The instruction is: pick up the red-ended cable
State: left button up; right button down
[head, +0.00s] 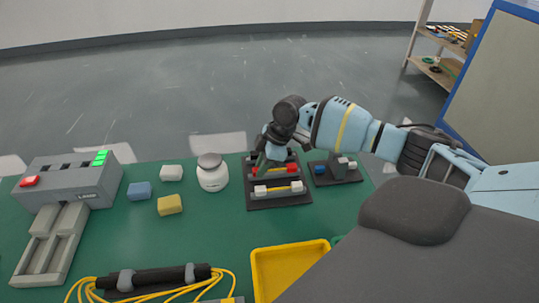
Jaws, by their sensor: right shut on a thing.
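The red-ended cable (292,168) lies across the back part of a dark rack (281,204), with a red end showing on each side of my gripper. My right gripper (266,160) reaches down over the rack from the right and is shut on the red-ended cable, hiding part of it. The cable appears to be still at rack level; I cannot tell whether it is clear of the rack. A second cable with white ends and a yellow middle (280,189) lies in front of it. My left gripper is not in view.
A small dark stand (337,177) with blue and white ends is right of the rack. A white jar (212,174) stands left. Blocks, a grey machine (75,180), a yellow tray (287,262) and a black roll with yellow cables (150,279) share the green table (215,230).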

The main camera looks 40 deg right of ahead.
jog(key=shift+r, duration=0.1)
jog(key=shift+r, duration=0.55)
notch_tip(320, 180, up, 2)
jog(key=shift+r, duration=0.2)
jog(key=s+a+r+p, duration=0.1)
jog(key=s+a, duration=1)
jog(key=shift+s, duration=0.2)
jog(key=shift+a+r, duration=0.1)
jog(key=shift+a, duration=0.05)
